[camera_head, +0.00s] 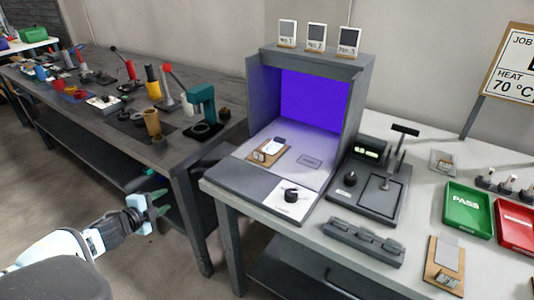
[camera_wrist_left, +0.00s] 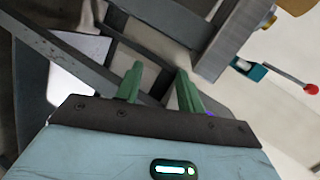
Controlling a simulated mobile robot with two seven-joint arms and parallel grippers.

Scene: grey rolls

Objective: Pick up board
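A small wooden board (camera_head: 270,153) lies on the floor of the grey booth with the purple back panel, with a pale piece and a small block on it. A second wooden board (camera_head: 445,262) lies near the front of the white table at the right, carrying a grey plate and a small metal part. I cannot tell which board is meant. My left gripper (camera_head: 160,202) is low at the left, off the tables and well apart from both boards. Its green fingers are spread and empty in the left wrist view (camera_wrist_left: 158,75). My right gripper is not in view.
The grey booth (camera_head: 363,85) stands on the white table, with a lever device (camera_head: 370,185) beside it. A green tray (camera_head: 468,210) and a red tray (camera_head: 516,228) lie at the right. A dark workbench (camera_head: 75,105) with several tools stands behind my left gripper.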

